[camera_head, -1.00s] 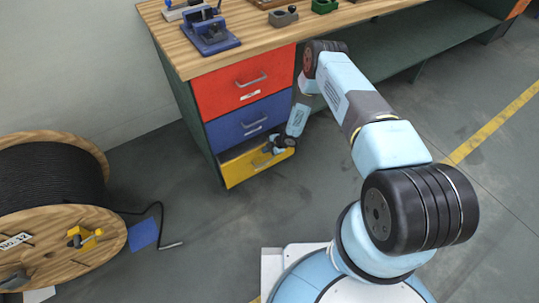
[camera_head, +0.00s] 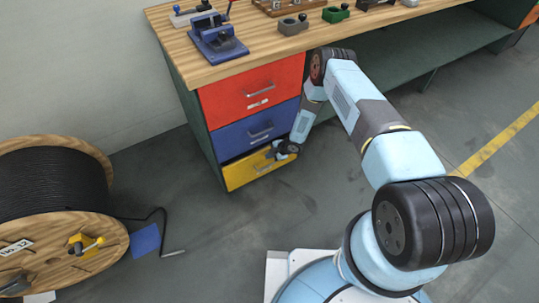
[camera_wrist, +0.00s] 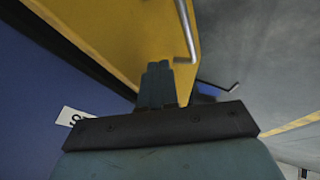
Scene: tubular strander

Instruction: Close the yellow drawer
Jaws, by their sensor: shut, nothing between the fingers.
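The yellow drawer (camera_head: 245,170) is the lowest in the cabinet, under the blue drawer (camera_head: 256,129) and the red drawer (camera_head: 252,88). It stands out slightly, with a thin dark gap along its top at the left. My gripper (camera_head: 273,154) is at the right half of its front, near its handle (camera_head: 263,164). In the wrist view my gripper (camera_wrist: 158,68) is shut and empty, its tips against or very near the yellow front (camera_wrist: 120,35). The handle (camera_wrist: 187,35) is right of the tips there. I cannot tell if they touch.
A wooden cable reel (camera_head: 75,235) stands on the floor at left, with a loose cable end (camera_head: 173,253) and a blue sheet (camera_head: 146,240) beside it. The wooden benchtop (camera_head: 270,45) holds fixtures above the drawers. The floor before the cabinet is clear.

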